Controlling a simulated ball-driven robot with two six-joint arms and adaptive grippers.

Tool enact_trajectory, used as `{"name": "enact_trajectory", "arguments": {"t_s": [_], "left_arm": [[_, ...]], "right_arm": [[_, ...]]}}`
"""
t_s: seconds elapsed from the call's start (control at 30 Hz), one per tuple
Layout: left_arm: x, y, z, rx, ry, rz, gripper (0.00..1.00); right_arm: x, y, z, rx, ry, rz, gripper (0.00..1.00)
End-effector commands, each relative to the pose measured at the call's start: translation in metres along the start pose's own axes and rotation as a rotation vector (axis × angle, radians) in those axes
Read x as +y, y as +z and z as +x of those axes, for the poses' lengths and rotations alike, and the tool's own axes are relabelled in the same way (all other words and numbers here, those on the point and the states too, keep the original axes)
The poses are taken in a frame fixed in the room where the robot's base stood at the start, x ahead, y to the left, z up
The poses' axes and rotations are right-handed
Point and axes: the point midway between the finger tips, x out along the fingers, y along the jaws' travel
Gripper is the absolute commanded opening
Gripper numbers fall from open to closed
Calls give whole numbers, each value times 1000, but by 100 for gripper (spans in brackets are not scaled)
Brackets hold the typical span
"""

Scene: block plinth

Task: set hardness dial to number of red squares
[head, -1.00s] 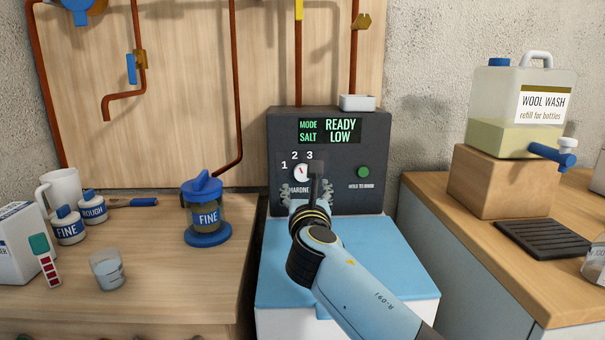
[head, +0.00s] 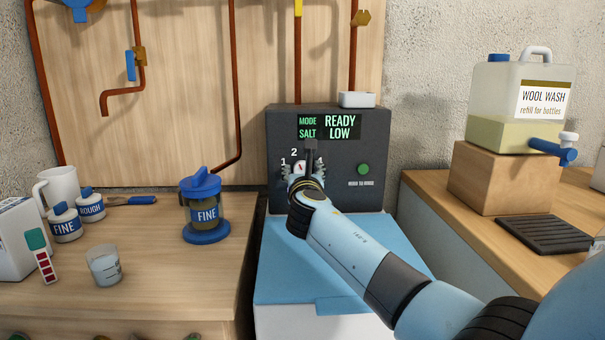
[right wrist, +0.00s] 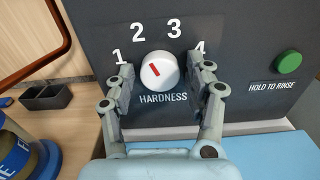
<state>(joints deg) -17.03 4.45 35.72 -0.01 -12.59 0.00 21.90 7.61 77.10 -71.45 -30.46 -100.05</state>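The white hardness dial (right wrist: 160,72) sits on the dark control panel (head: 375,130) with numbers 1 to 4 around it. Its red mark tilts up and left, roughly toward the 2. My right gripper (right wrist: 162,73) is open, one finger on each side of the dial, with small gaps showing. In the head view my right gripper (head: 304,168) covers part of the dial (head: 300,167) and the higher numbers. A strip with a teal end and several red squares (head: 47,266) stands at the left, by a white box. My left gripper is not in view.
The panel's display (head: 329,127) reads READY and LOW. A green HOLD TO RINSE button (right wrist: 289,62) is right of the dial. A blue-lidded FINE jar (head: 206,213) and a measuring cup (head: 104,265) stand on the left counter. A WOOL WASH jug (head: 490,105) stands at right.

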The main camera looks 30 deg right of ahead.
Motion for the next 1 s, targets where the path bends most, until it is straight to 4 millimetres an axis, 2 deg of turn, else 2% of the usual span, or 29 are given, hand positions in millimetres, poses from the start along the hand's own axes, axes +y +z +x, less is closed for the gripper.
{"name": "enact_trajectory", "arguments": {"t_s": [0.03, 0.3, 0.33, 0.67, 1.0], "left_arm": [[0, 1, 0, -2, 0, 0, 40], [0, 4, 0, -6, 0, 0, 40], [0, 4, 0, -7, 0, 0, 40], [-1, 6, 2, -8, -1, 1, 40], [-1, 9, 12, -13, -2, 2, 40]], "right_arm": [[0, 0, 0, 0, 0, 0, 44], [0, 0, 0, 0, 0, 0, 9], [0, 0, 0, 0, 0, 0, 7], [0, -1, 0, 1, 0, 54, 7], [0, -3, 0, 1, 0, 297, 7]]}}
